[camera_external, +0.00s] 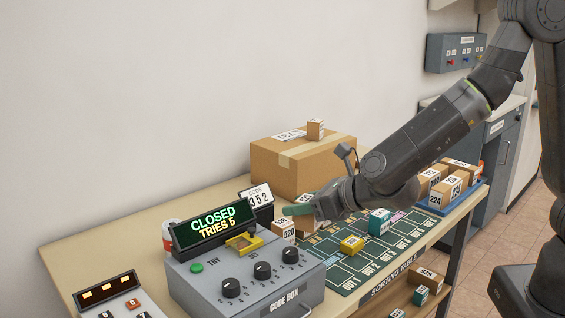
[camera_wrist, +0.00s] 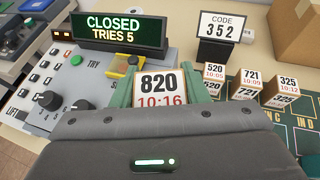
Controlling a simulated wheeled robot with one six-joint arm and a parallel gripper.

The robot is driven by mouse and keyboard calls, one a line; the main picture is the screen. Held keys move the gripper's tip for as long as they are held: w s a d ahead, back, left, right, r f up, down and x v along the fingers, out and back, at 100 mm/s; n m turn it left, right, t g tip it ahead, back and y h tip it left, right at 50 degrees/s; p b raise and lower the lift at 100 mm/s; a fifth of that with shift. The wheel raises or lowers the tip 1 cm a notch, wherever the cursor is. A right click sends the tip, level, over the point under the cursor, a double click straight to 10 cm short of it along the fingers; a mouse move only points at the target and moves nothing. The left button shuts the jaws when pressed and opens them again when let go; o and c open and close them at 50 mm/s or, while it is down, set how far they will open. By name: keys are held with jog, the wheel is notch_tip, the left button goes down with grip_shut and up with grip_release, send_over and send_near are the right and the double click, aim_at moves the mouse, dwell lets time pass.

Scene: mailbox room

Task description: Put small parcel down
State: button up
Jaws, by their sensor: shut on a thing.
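The small parcel (camera_wrist: 158,83), a brown box with a white label reading 820 and 10:16, sits between the green fingers of my gripper (camera_wrist: 162,92) in the wrist view. My gripper is shut on it. In the external view my gripper (camera_external: 299,210) is low over the sorting table, just behind and right of the code box, with a green finger showing. The sorting table (camera_external: 134,216) has a dark green marked mat (camera_external: 335,275).
The code box (camera_external: 270,283) with its CLOSED, TRIES 5 display (camera_external: 213,225) stands close by. Parcels 520 (camera_wrist: 213,75), 721 (camera_wrist: 247,84) and 325 (camera_wrist: 284,92) stand to the right. A large carton (camera_external: 280,163), a yellow block (camera_external: 351,245) and a teal block (camera_external: 380,221) are farther along.

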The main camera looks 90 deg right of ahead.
jog(key=w+a+r+p, duration=0.2)
jog(key=a+p, duration=0.1)
jog(key=a, duration=0.1)
jog(key=w+d+m+g+h, duration=0.25)
jog(key=w+d, duration=0.35)
jog(key=d, duration=0.4)
notch_tip(320, 180, up, 7)
jog(key=m+g+h+b, duration=0.4)
jog(key=m+b, duration=0.1)
send_over(286, 141)
jog(key=f, duration=0.8)
jog(key=shift+d+f, duration=0.2)
jog(key=shift+f, duration=0.15)
jog(key=o, duration=1)
jog(key=shift+f, duration=0.1)
